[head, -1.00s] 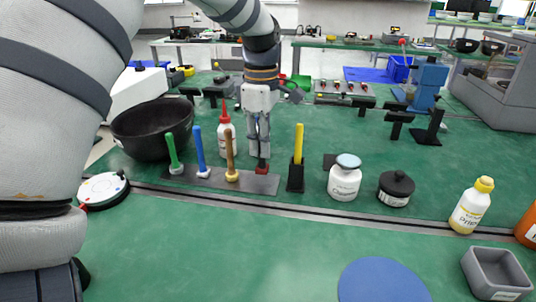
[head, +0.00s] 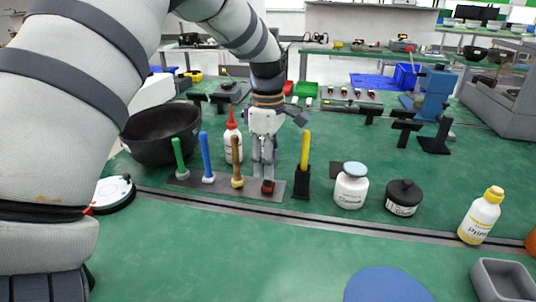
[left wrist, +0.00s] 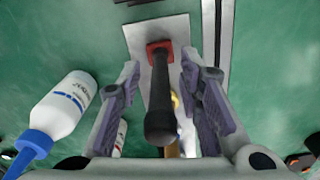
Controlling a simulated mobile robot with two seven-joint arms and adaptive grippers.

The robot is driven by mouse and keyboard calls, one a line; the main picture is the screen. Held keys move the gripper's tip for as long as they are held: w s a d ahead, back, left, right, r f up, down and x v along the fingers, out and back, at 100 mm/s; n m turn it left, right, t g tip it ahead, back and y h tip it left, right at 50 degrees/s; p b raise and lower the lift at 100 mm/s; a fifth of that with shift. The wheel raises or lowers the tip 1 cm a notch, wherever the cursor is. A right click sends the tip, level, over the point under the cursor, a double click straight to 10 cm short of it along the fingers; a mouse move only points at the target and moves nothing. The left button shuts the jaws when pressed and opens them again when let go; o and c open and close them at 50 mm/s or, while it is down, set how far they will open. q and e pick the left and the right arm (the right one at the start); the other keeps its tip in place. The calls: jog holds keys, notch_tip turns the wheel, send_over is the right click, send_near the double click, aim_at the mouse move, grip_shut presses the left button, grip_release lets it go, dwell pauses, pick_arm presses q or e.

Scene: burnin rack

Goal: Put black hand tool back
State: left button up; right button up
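The black hand tool shows in the left wrist view as a black handle (left wrist: 160,95) with a red square head (left wrist: 159,47). Its head is over or on the grey plate (left wrist: 137,38); in the head view the red head (head: 267,187) appears to rest near the right end of the plate (head: 222,189). My left gripper (head: 264,172) points down around the tool, hiding most of the handle in the head view. In the left wrist view its fingers (left wrist: 160,85) stand on both sides of the handle with visible gaps, so it is open. My right gripper is not in view.
Green (head: 178,155), blue (head: 206,157) and brown (head: 236,160) handles stand left along the plate. A red-tipped bottle (head: 232,145) and black bowl (head: 160,135) are behind. A yellow-handled tool in a black holder (head: 302,183) and white jar (head: 350,188) stand right.

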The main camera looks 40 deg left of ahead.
pick_arm(q)
notch_tip(320, 180, up, 12)
jog(key=shift+r, duration=0.1)
dwell(0.5)
